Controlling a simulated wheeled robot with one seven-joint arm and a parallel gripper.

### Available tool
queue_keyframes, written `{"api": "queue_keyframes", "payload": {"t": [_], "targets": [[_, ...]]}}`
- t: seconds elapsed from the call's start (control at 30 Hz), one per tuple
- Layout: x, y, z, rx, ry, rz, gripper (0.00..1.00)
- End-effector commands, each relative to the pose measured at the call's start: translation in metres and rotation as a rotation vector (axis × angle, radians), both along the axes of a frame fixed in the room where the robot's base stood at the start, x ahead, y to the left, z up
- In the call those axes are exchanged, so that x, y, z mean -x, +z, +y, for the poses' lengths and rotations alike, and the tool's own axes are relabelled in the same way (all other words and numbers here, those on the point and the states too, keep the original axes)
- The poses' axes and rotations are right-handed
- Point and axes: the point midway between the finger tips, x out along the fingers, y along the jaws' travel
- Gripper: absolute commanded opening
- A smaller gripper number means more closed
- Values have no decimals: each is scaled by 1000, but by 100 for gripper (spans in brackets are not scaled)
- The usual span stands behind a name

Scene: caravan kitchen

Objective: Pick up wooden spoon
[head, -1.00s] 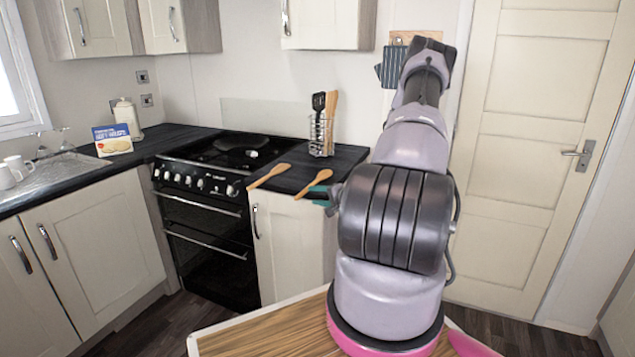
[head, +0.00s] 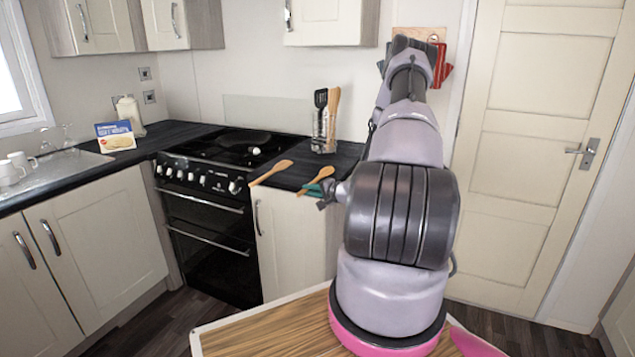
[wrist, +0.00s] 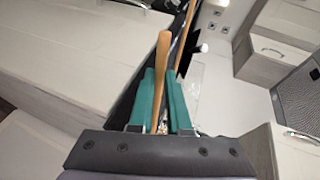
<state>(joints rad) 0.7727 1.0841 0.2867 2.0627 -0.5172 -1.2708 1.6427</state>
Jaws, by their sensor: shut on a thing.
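Two wooden spoons show near the counter's front edge in the head view. The right wooden spoon (head: 314,183) is beside the teal fingers of my gripper (head: 326,188), which is largely hidden behind my arm. The left wooden spoon (head: 270,173) lies apart from it on the counter. In the wrist view, a wooden handle (wrist: 161,65) rises between the teal fingers of my gripper (wrist: 161,88), which is shut on it. Whether the held spoon is clear of the counter is hard to tell.
A wire holder (head: 323,140) with upright utensils stands behind the spoons. The black stove (head: 215,180) is to the left. A box (head: 115,136) and white cups (head: 20,163) are near the sink. A wooden tabletop (head: 270,333) is in front.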

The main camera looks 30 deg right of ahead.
Motion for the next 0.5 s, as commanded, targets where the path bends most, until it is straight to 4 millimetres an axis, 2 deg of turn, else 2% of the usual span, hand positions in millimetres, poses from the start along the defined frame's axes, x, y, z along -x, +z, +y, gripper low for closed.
{"api": "queue_keyframes", "payload": {"t": [0.17, 0.5], "targets": [[0, 10, -1, 1, 0, -2, 0], [0, 76, -1, 3, -1, -3, 0]]}}
